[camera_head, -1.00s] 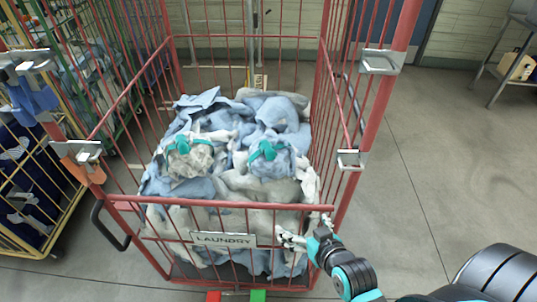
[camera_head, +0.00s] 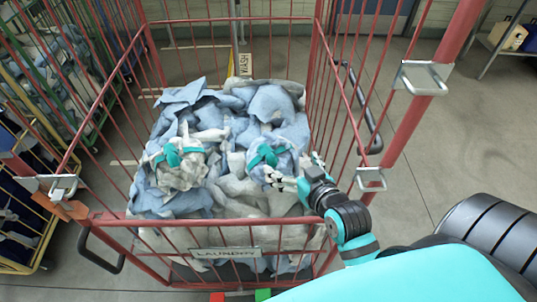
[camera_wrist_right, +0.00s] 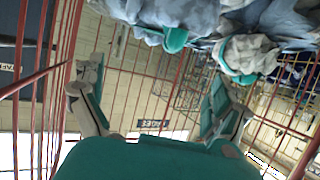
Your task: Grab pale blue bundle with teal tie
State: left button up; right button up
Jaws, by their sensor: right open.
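The pale blue bundle (camera_head: 285,161) with a teal tie (camera_head: 268,155) lies on top of the heaped cloth in the red laundry cage. A grey-white bundle (camera_head: 180,176), also with a teal tie, lies to its left. My right gripper (camera_head: 294,172) is open, inside the cage at the near right side of the pale blue bundle, and its fingers overlap the bundle's edge in the head view. In the right wrist view, the open fingers (camera_wrist_right: 150,98) have nothing between them, and cloth with teal bands is at the top. Contact is not clear. My left gripper is not in view.
The red cage (camera_head: 165,222) has a front rail with a laundry sign (camera_head: 226,253) and barred sides close to my right arm. Blue and grey cloth (camera_head: 190,95) fills it. Other carts (camera_head: 25,150) stand at the left. The floor (camera_head: 425,160) at the right is clear.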

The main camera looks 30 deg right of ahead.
send_near(264, 138)
jog(key=p+v, duration=0.1)
jog(key=v, duration=0.2)
jog(key=shift+r, duration=0.15)
jog(key=shift+p+x, duration=0.5)
jog(key=shift+x, duration=1.45)
jog(key=x, duration=0.3)
jog(key=shift+w+a+p, duration=0.1)
jog(key=shift+w+p, duration=0.15)
jog(key=shift+p, duration=0.1)
jog(key=shift+w+f, duration=0.15)
jog(key=shift+f, duration=0.1)
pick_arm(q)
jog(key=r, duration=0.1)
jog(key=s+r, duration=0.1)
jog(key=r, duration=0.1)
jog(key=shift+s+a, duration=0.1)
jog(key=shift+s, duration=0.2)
pick_arm(e)
jog(key=shift+c, duration=0.8)
jog(key=c, duration=0.9)
jog(key=shift+f, duration=0.1)
grip_shut()
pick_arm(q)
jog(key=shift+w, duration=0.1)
